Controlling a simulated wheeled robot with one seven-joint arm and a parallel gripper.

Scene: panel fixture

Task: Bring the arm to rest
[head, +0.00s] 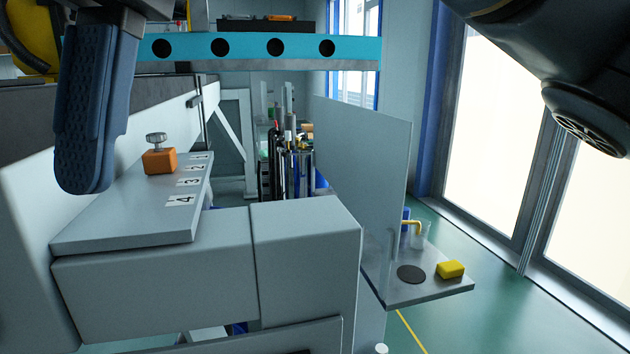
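My gripper (95,115) hangs at the upper left of the head view, close to the camera. Its dark blue ridged fingertip points down, and I cannot tell whether a second finger is hidden behind it. Nothing is visibly held. An orange block with a metal knob (159,160) sits on the sloped grey panel (125,215), to the right of the fingertip in the picture and apart from it. Number labels, 4 (181,201) nearest, run along the panel's right edge. A dark rounded part of my arm (560,70) fills the upper right.
A small shelf (430,290) at the right holds a yellow block (450,269), a black disc (411,274) and a clear cup (419,235). A blue beam with holes (300,48) crosses the top. Green floor (500,320) is open before the windows.

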